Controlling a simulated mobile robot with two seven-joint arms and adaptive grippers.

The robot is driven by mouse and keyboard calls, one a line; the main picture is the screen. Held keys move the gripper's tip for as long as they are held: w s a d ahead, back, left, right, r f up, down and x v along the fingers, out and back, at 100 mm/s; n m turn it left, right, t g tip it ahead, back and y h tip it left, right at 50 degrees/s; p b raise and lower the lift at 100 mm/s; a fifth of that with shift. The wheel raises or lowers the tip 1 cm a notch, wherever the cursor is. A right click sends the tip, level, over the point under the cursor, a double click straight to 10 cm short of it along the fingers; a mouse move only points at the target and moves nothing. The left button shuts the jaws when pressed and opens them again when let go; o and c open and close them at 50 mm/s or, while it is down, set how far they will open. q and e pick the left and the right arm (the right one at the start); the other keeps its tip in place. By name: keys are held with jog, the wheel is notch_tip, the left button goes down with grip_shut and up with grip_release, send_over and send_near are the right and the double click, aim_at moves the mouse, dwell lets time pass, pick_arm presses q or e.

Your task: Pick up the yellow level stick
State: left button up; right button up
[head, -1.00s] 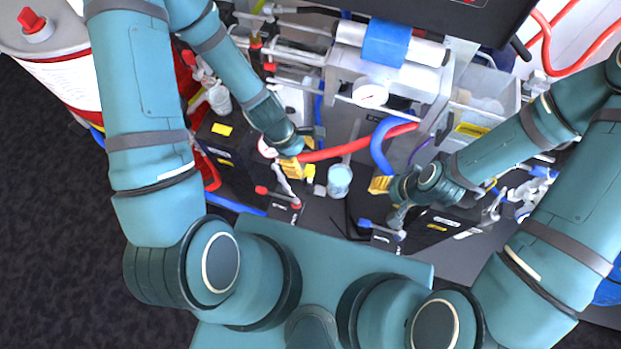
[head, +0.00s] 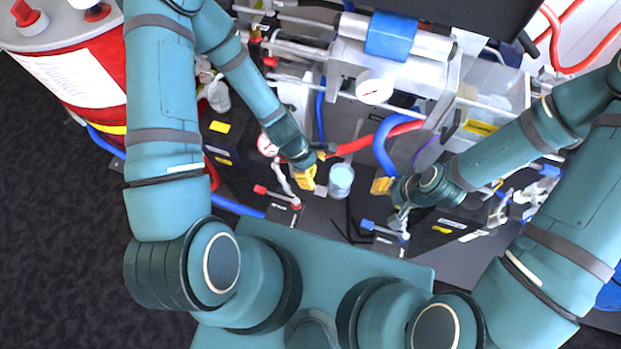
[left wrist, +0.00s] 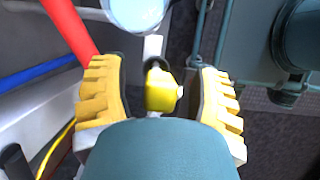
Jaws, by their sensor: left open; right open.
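The yellow level stick (left wrist: 162,92) shows in the left wrist view as a short yellow block with a pale tip. It lies in the gap between the two yellow ridged fingers of my left gripper (left wrist: 160,103), which is open, with space on both sides. In the head view my left gripper (head: 311,176) is low, just left of a clear cup; the stick is hard to make out there. My right gripper (head: 381,186) is open, right of the cup and apart from the stick; its fingers are partly hidden by its own wrist.
The clear cup (head: 341,180) stands close to my left gripper. A red hose (head: 362,139) and a blue hose (head: 383,150) curve behind it. Valves with red (head: 262,190) and blue (head: 368,225) handles stand in front. A red-and-white drum (head: 70,75) is at left.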

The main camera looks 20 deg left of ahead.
pick_arm(q)
grip_shut()
